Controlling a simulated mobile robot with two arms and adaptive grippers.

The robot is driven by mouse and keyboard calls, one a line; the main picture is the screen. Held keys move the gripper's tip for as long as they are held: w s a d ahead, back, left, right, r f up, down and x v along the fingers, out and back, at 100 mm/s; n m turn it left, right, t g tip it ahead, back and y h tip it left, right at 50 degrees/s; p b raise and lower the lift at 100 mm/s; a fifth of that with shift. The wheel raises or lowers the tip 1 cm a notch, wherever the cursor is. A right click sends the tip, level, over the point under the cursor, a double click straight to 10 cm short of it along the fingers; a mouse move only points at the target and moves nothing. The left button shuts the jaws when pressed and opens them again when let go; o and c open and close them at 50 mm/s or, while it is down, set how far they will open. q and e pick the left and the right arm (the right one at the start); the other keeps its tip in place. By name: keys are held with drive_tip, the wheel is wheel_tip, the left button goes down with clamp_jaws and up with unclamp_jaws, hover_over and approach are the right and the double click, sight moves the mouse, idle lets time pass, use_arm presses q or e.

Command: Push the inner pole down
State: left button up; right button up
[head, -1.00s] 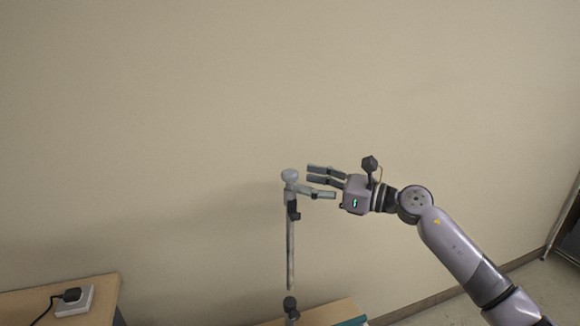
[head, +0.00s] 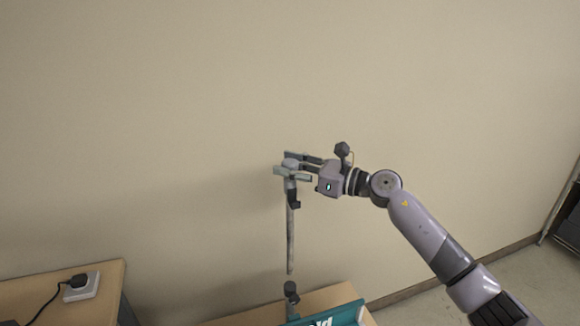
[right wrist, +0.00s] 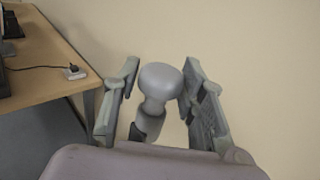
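The pole (head: 290,240) stands upright in front of the wall, with a rounded grey knob at its top and a dark clamp (head: 293,197) just below. The knob (right wrist: 160,84) shows large in the right wrist view. My right gripper (head: 285,164) is at the top of the pole, with one finger on each side of the knob. It is open; the knob sits nearer the right finger in the wrist view, and a gap shows on the left. Whether the right finger touches it I cannot tell. My left gripper is not in view.
A wooden table (head: 50,305) with a white socket box (head: 82,287) and black plug stands at lower left. The wall behind is bare.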

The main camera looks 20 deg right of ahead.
clamp_jaws()
idle(0.3)
